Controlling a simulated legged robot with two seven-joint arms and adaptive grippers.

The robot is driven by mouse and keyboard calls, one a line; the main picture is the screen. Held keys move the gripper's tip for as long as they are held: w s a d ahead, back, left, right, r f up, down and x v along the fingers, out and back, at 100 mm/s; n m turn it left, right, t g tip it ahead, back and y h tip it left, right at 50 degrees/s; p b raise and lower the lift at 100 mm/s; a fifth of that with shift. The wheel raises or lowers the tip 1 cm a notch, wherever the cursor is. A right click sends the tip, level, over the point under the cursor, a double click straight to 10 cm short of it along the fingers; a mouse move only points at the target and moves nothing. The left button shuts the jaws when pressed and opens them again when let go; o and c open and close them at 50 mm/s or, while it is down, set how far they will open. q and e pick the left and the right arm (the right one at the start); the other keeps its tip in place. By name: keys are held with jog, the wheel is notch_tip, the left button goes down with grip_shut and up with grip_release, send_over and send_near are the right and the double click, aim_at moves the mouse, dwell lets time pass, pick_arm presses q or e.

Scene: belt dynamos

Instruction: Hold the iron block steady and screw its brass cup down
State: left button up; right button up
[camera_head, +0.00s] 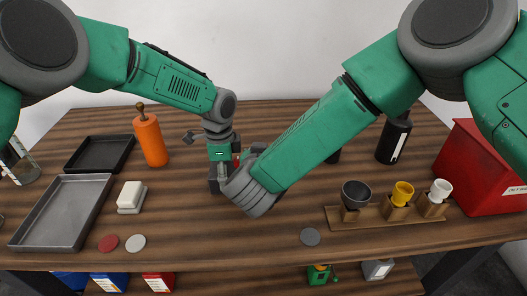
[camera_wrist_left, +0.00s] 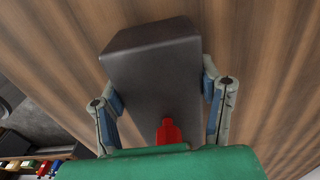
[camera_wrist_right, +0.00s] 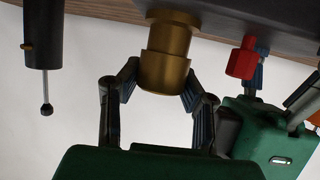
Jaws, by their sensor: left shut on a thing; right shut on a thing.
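The dark iron block (camera_wrist_left: 150,60) lies between the fingers of my left gripper (camera_wrist_left: 155,78), which is shut on it. A red fitting (camera_wrist_left: 168,132) shows between the block and the palm. In the head view my left gripper (camera_head: 222,165) is at mid-table, and only a dark corner of the block (camera_head: 214,183) shows. The brass cup (camera_wrist_right: 165,60) is stepped and sits against the block in the right wrist view. My right gripper (camera_wrist_right: 162,78) is shut on the cup. In the head view my right arm hides the cup. The cup's thread cannot be seen.
An orange bottle (camera_head: 150,140), a grey tray (camera_head: 65,215), a black tray (camera_head: 100,153) and a white block (camera_head: 131,196) stand on the left. A wooden rack (camera_head: 385,214) with cups, a black bottle (camera_head: 394,140) and a red bin (camera_head: 480,170) stand on the right. The front middle is mostly clear.

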dwell(0.4)
jog(key=o, duration=1.2)
jog(key=shift+s, duration=0.1)
jog(key=shift+o, duration=0.2)
